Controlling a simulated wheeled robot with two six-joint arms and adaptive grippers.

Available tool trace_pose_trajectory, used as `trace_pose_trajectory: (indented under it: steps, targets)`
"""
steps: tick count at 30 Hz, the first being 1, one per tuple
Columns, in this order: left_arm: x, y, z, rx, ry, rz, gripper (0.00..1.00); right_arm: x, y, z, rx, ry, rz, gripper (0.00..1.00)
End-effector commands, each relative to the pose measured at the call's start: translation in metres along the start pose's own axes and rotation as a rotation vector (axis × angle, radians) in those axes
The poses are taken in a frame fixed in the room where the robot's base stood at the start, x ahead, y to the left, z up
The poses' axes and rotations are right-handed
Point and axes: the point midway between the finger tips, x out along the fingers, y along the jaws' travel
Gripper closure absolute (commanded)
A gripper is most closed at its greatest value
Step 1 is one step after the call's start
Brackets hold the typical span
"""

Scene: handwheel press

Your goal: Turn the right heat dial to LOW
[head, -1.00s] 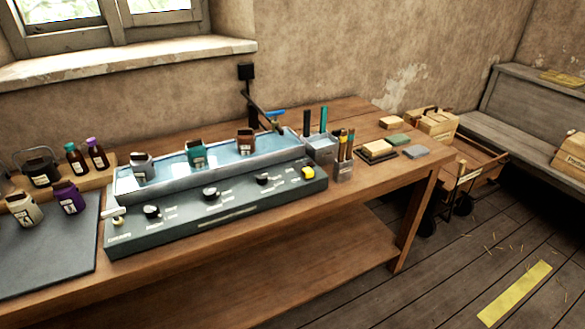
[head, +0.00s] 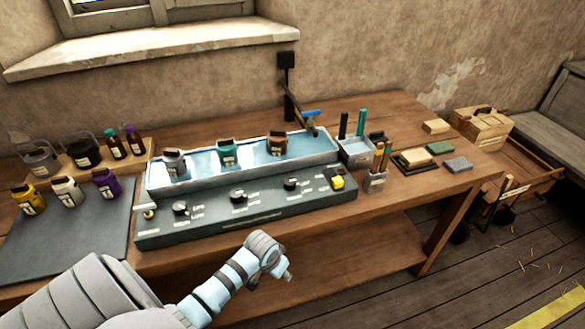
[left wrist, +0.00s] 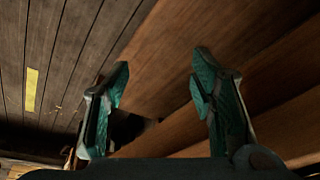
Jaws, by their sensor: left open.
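The dark control panel (head: 250,220) runs along the front of a water trough (head: 323,145) on the bench. It carries three black dials in a row. The right heat dial (head: 291,184) sits left of a yellow button (head: 338,183); its labels and pointer setting are too small to read. The middle dial (head: 238,196) and left dial (head: 180,209) are beside it. My left arm reaches in below the panel in the head view, its fingers not distinguishable there. In the left wrist view my left gripper (left wrist: 160,68) is open and empty, apart from the dials. My right gripper is not in view.
Three bottles, one of them teal (head: 227,153), stand in the trough.

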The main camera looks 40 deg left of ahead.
Motion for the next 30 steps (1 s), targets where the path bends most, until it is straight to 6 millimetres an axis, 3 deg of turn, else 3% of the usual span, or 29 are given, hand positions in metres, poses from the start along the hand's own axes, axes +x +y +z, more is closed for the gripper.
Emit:
trace_pose_trajectory:
  steps: [1, 4, 9, 12, 15, 17, 20, 30]
  targets:
    - [-0.04, -0.002, -0.026, 0.013, 0.022, 0.001, 0.49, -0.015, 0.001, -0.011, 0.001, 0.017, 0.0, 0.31]
    - [-0.109, -0.002, -0.061, 0.051, 0.049, 0.004, 0.49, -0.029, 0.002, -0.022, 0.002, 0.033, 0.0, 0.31]
    - [-0.166, -0.051, -0.15, -0.033, 0.07, -0.002, 0.49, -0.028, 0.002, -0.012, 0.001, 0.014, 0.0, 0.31]
    - [-0.204, -0.076, -0.185, -0.087, 0.082, 0.008, 0.49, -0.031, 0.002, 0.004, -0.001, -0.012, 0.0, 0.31]
    - [-0.233, -0.092, -0.205, -0.125, 0.091, 0.021, 0.49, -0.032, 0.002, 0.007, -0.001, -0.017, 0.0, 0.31]
    - [-0.239, -0.096, -0.21, -0.138, 0.093, 0.026, 0.49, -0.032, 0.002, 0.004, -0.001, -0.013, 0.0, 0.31]
    - [-0.229, -0.097, -0.212, -0.142, 0.091, 0.031, 0.49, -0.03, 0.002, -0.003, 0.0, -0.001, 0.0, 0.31]
    - [-0.133, -0.093, -0.219, -0.142, 0.091, 0.03, 0.49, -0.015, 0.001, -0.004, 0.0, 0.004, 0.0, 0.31]
